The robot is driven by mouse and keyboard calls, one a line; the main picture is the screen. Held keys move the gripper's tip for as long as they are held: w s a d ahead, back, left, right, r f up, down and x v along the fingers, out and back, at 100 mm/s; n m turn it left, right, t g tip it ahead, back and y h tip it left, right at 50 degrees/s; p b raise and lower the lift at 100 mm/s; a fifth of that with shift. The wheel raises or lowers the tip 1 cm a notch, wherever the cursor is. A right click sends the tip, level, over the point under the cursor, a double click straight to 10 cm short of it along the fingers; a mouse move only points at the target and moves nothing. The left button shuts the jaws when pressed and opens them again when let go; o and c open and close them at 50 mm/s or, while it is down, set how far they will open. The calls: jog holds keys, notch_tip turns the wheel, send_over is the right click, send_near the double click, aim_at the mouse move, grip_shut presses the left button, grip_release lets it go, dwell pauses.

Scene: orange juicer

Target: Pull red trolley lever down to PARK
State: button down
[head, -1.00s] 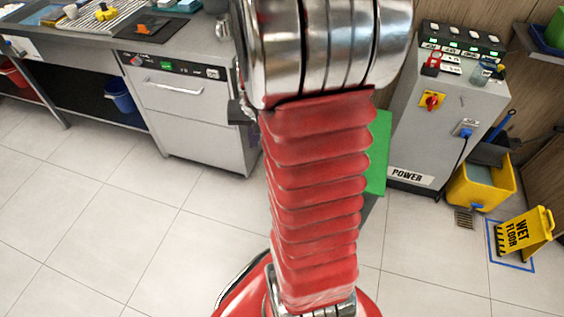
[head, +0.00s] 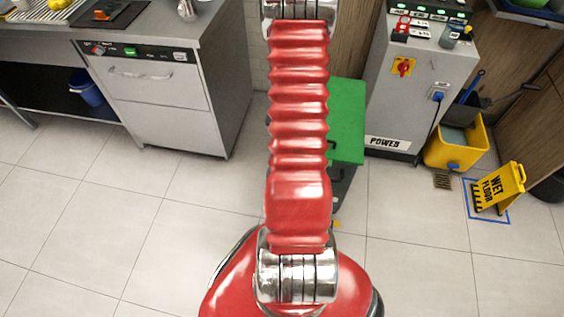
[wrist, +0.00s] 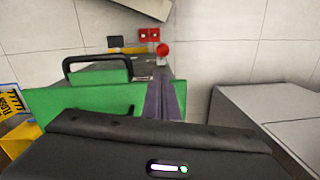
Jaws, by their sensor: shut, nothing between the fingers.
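The trolley shows in the head view as a green-topped dark cabinet (head: 347,115), partly hidden behind my red arm. In the wrist view its green top (wrist: 75,103) and a black handle (wrist: 97,62) fill the left and middle. A red round knob (wrist: 163,48), which looks like the lever's end, stands at the trolley's far edge, beside a small red plate (wrist: 149,34). My gripper (wrist: 164,80) shows as narrow purple-grey fingers held together, empty, pointing towards the knob. A gap to the knob appears to remain. The lever's shaft is hard to make out. The head view does not show my gripper.
A grey power cabinet (head: 415,85) stands right of the trolley, with a yellow mop bucket (head: 460,145) and a wet-floor sign (head: 498,188) beyond. A grey dishwasher unit (head: 165,95) stands left. Tiled floor (head: 110,225) is clear in front.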

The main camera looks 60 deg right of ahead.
dwell(0.3)
notch_tip(320, 180, down, 10)
jog(key=shift+w+a, duration=0.15)
jog(key=shift+a, duration=0.15)
dwell(0.4)
jog(key=shift+a, duration=0.1)
dwell(0.4)
